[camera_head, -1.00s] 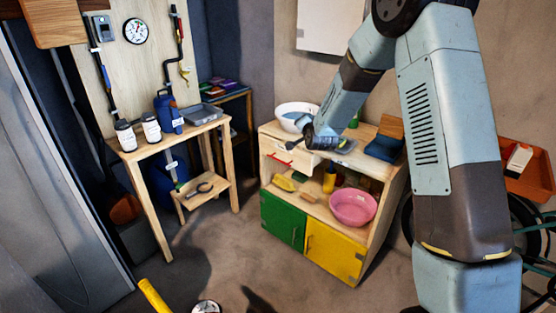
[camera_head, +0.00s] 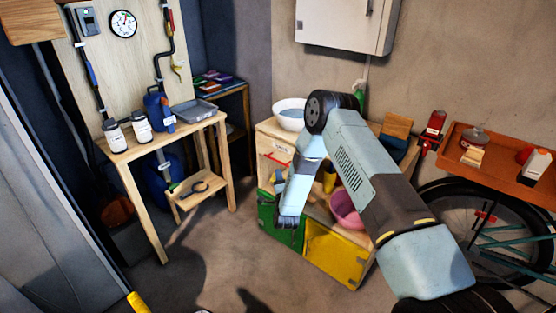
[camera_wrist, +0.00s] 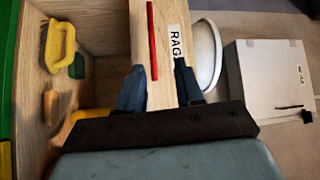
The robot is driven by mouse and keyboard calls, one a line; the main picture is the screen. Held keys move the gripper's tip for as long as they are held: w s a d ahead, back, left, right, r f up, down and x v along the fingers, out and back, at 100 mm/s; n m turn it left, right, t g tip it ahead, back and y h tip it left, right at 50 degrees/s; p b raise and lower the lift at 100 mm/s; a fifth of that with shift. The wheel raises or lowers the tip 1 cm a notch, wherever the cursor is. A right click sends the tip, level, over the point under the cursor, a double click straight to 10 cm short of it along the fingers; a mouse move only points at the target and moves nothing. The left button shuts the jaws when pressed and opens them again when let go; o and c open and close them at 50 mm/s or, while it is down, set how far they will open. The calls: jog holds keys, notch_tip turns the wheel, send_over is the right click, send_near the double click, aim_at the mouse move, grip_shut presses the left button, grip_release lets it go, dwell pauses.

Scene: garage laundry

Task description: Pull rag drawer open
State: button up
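The rag drawer (camera_head: 271,148) is at the top of the wooden cabinet and looks shut. My arm hides its right part in the head view. In the wrist view its pale wooden front (camera_wrist: 162,15) carries a "RAG" label, partly covered by a finger, and a long red handle (camera_wrist: 152,42). The handle also shows in the head view (camera_head: 273,160). My gripper (camera_wrist: 159,75) is open, with one dark finger on each side of the handle's near end in the picture. Nothing is visibly held. I cannot tell whether the fingers touch the drawer.
Below the drawer is an open shelf with a yellow item (camera_wrist: 61,44) and a pink basin (camera_head: 345,209). Green (camera_head: 268,212) and yellow (camera_head: 335,257) doors are underneath. A white bowl (camera_head: 289,116) stands on top. A workbench (camera_head: 165,143) is left; the floor between is clear.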

aim_at(276, 160)
jog(key=w, duration=0.4)
jog(key=w+a, duration=0.1)
jog(key=w, duration=0.3)
jog(key=w+a, duration=0.1)
jog(key=w, duration=0.4)
jog(key=shift+a+f, duration=0.1)
jog(key=shift+f, duration=0.05)
jog(key=shift+s, duration=0.1)
grip_shut()
dwell(0.5)
